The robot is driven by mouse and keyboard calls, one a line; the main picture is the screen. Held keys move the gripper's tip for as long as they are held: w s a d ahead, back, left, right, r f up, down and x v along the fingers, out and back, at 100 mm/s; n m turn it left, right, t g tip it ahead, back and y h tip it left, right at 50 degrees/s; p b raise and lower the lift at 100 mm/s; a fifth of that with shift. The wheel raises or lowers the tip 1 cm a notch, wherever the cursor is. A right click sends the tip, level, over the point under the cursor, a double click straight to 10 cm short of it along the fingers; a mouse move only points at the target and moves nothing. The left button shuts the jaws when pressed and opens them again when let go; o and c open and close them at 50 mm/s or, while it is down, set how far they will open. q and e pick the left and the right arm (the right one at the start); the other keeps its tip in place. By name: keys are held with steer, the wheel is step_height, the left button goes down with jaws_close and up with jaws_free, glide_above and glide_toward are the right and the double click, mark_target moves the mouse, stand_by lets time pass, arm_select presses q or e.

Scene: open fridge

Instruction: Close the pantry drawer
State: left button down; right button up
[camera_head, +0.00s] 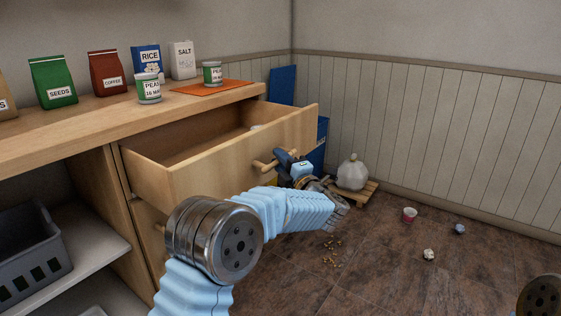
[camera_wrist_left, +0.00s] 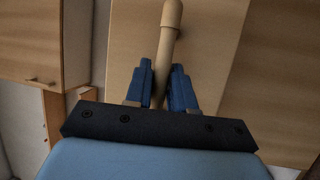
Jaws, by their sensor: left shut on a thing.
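The pantry drawer (camera_head: 215,162) is wooden and stands pulled out from under the counter in the head view. Its inside is mostly visible, with a pale item partly hidden behind the front panel. A wooden bar handle (camera_head: 268,160) sits on its front. My left gripper (camera_head: 283,156) is at this handle. In the left wrist view, the blue fingers of my left gripper (camera_wrist_left: 162,88) are closed around the handle (camera_wrist_left: 171,25), which sticks up between them. My right gripper is not in view.
The counter (camera_head: 95,120) holds seeds, coffee, rice and salt packs, two pea cans and an orange mat (camera_head: 211,88). A grey basket (camera_head: 30,255) sits on the lower left shelf. A white sack (camera_head: 352,174) rests on a pallet.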

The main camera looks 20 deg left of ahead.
arm_select(q)
steer(key=shift+a, duration=0.1)
steer(key=w+a, duration=0.1)
steer(key=a, duration=0.2)
steer(key=w+a+b, duration=0.1)
steer(key=a, duration=0.3)
steer(key=w+a+b, duration=0.1)
steer(key=w+a, duration=0.1)
steer(key=a, duration=0.2)
steer(key=shift+f, duration=0.1)
steer(key=w+a, duration=0.1)
steer(key=a, duration=0.2)
steer(key=w+a, duration=0.1)
steer(key=a, duration=0.3)
steer(key=w+a, duration=0.2)
steer(key=a, duration=0.1)
steer(key=shift+a, duration=0.35)
steer(key=c, duration=1.1)
jaws_free()
steer(key=shift+o, duration=0.2)
steer(key=b+v, duration=0.1)
steer(key=v, duration=1.3)
